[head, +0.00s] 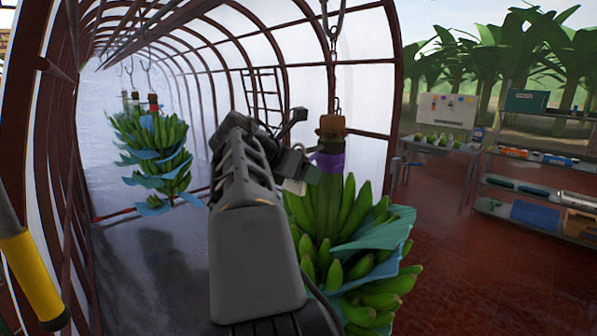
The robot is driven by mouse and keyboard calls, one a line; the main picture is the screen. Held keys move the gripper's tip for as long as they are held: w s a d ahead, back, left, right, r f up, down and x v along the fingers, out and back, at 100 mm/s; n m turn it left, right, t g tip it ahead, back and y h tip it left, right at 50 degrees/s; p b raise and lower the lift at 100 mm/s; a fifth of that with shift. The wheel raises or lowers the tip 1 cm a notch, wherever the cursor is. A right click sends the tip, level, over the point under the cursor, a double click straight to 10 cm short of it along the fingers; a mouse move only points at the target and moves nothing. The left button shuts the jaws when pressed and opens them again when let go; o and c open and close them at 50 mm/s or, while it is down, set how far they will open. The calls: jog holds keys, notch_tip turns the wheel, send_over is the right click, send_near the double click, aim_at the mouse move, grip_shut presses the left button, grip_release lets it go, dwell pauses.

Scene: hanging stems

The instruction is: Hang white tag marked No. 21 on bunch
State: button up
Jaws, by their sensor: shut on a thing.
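A green banana bunch (306,219) with blue sheets (385,238) between its hands hangs from a chain at the centre right. Its thick stem carries a purple band (328,161) below the brown cut top. My gripper (310,172) is at the left side of the stem, close to the purple band. It is shut on a small white tag (294,187), which hangs just below the jaws. The tag's number is too small to read. I cannot tell whether the tag or its loop touches the stem. My arm hides part of the bunch's left side.
More bunches (155,155) hang farther back on the left inside the arched tunnel. A yellow-sleeved pole (32,278) stands at the near left. A table (440,149) and a shelf rack (535,190) stand at the right. The red floor (470,275) between is clear.

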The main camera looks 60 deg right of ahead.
aim_at(307, 153)
jog(key=shift+s+d+r, duration=0.1)
jog(key=shift+s+d, duration=0.15)
jog(key=shift+d, duration=0.4)
dwell(0.9)
jog(key=shift+s+d+r, duration=0.15)
jog(key=shift+s, duration=0.3)
dwell(1.2)
jog(key=shift+s+r+h, duration=0.3)
jog(key=shift+s+r, duration=0.05)
jog(key=shift+r, duration=0.25)
jog(key=shift+c, duration=0.4)
jog(key=shift+s+r, duration=0.25)
jog(key=shift+r, duration=0.2)
jog(key=c, duration=0.4)
jog(key=shift+s+r+h, duration=0.1)
jog(key=shift+r+h, duration=0.15)
jog(key=shift+h, duration=0.05)
jog(key=shift+d, duration=0.1)
jog(key=shift+s+f, duration=0.15)
jog(key=shift+s, duration=0.05)
jog(key=shift+w+d+f, duration=0.2)
jog(key=shift+w+f, duration=0.2)
jog(key=shift+w, duration=0.1)
